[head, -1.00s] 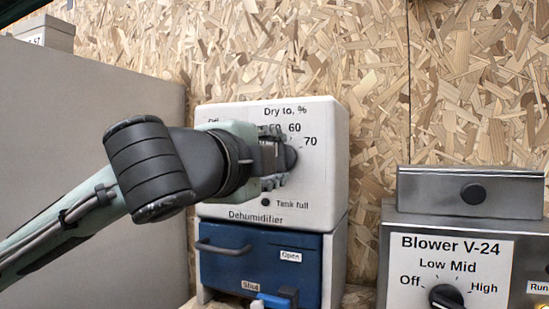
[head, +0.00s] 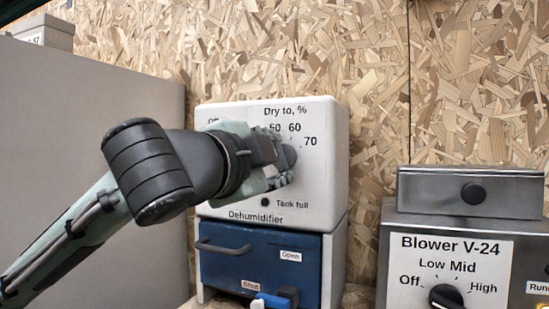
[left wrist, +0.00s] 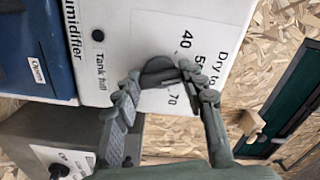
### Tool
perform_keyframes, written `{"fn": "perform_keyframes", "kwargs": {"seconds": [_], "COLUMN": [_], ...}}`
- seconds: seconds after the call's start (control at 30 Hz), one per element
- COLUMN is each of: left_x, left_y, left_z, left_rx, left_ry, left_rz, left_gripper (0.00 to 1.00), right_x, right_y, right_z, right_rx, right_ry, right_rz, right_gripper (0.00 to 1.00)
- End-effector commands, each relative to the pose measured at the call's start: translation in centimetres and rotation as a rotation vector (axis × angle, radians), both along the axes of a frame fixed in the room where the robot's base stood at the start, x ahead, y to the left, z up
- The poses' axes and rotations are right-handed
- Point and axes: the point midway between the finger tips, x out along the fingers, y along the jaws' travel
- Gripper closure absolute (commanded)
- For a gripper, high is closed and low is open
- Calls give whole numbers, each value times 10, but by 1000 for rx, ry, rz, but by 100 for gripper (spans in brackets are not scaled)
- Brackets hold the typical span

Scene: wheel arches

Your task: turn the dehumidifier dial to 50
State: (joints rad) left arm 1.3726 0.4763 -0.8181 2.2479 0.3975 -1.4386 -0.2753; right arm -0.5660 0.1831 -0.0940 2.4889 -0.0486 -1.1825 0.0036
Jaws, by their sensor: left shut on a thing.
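The white dehumidifier (head: 320,185) stands against the chipboard wall, its "Dry to, %" scale on the front. Its dark round dial (head: 290,156) shows past my left gripper (head: 279,157), which is shut on it. In the left wrist view the dial (left wrist: 158,71) sits between the fingers of the gripper (left wrist: 162,77). The marks 40, 50 and 70 show there; 60 is hidden behind a finger. In the head view Off, 50, 60 and 70 can be read and 40 is covered. I cannot tell which mark the dial points to. My right gripper is not in view.
Below the dial is a blue tank drawer (head: 225,262) with a handle and a small blue lever (head: 272,300). A grey blower box (head: 460,235) with its own knob stands at the right. A large grey cabinet (head: 100,120) stands at the left.

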Motion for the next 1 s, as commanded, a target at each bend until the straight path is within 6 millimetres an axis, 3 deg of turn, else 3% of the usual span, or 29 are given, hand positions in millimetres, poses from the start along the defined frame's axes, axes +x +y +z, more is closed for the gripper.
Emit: {"fn": "perform_keyframes", "kwargs": {"seconds": [0.03, 0.07, 0.2, 0.57, 1.0], "left_x": [0, 0, 0, -4, -63], "left_y": [0, 0, 0, 1, 25], "left_z": [0, 0, 0, 0, 1], "left_rx": [1, 1, 1, 1, 1], "left_ry": [-1, -1, -1, -2, -3], "left_rz": [-2, -2, -1, -1, -2], "left_gripper": [88, 56, 38, 38, 38], "right_x": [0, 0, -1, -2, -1], "right_y": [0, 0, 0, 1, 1], "right_z": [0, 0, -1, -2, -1], "right_rx": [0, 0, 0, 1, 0], "right_ry": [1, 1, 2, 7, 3], "right_rz": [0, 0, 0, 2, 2], "right_gripper": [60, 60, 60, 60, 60]}}
